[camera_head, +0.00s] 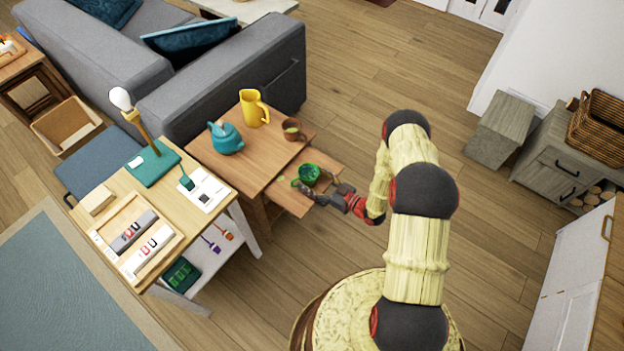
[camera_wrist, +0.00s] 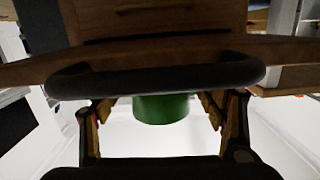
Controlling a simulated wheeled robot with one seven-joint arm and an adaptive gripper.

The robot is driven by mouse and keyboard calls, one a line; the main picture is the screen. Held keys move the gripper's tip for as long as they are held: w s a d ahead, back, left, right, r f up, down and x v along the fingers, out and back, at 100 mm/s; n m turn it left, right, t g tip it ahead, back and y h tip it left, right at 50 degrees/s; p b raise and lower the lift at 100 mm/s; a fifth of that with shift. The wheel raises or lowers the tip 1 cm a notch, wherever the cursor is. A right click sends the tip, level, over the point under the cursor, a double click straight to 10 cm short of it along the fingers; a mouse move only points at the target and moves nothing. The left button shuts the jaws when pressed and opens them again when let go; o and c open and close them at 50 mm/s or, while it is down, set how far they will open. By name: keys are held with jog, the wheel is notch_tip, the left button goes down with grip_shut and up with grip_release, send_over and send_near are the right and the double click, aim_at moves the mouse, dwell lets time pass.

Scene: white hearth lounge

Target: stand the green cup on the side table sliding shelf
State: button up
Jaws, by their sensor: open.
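The green cup (camera_head: 308,172) appears upright on the pulled-out sliding shelf (camera_head: 293,206) of the wooden side table (camera_head: 245,165). Its open top shows in the head view. My gripper (camera_head: 312,190) is open at the near right side of the cup, low over the shelf. In the wrist view the green cup (camera_wrist: 162,108) shows between the two spread fingers of my gripper (camera_wrist: 160,112), partly hidden by a dark bar. Gaps show on both sides of the cup. I cannot tell whether the cup fully rests on the shelf.
A teal teapot (camera_head: 226,138), a yellow pitcher (camera_head: 253,108) and a brown mug (camera_head: 292,130) stand on the table top. A desk (camera_head: 160,205) with a lamp (camera_head: 135,115) is at left. A grey sofa (camera_head: 220,75) is behind.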

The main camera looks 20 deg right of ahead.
jog(key=shift+r, duration=0.2)
jog(key=f+p+v, duration=0.1)
jog(key=p+v, duration=0.2)
jog(key=v, duration=0.9)
jog(key=w+d+r+g+h, duration=0.1)
jog(key=w+d+r+h, duration=0.2)
jog(key=w+d+r, duration=0.35)
jog(key=w+d+r+g+h, duration=0.2)
jog(key=w+d+r+h, duration=0.15)
jog(key=w+r, duration=0.55)
notch_tip(320, 180, up, 20)
jog(key=s+m+h, duration=0.1)
jog(key=m+h, duration=0.1)
jog(key=h, duration=0.3)
jog(key=s+a+r+m+g+h, duration=0.1)
jog(key=s+a+r+m, duration=0.1)
jog(key=s+a+r, duration=0.4)
jog(key=s+a+r+m+g, duration=0.1)
jog(key=s+r+g, duration=0.1)
jog(key=s+r, duration=0.7)
jog(key=s+a+r+m+g+y, duration=0.1)
jog(key=s+a, duration=0.4)
jog(key=s, duration=0.5)
jog(key=s+a+r+m+g+y, duration=0.1)
jog(key=s+a, duration=0.4)
jog(key=s, duration=0.5)
jog(key=shift+s+a, duration=0.25)
jog(key=shift+a, duration=0.1)
jog(key=shift+r, duration=0.15)
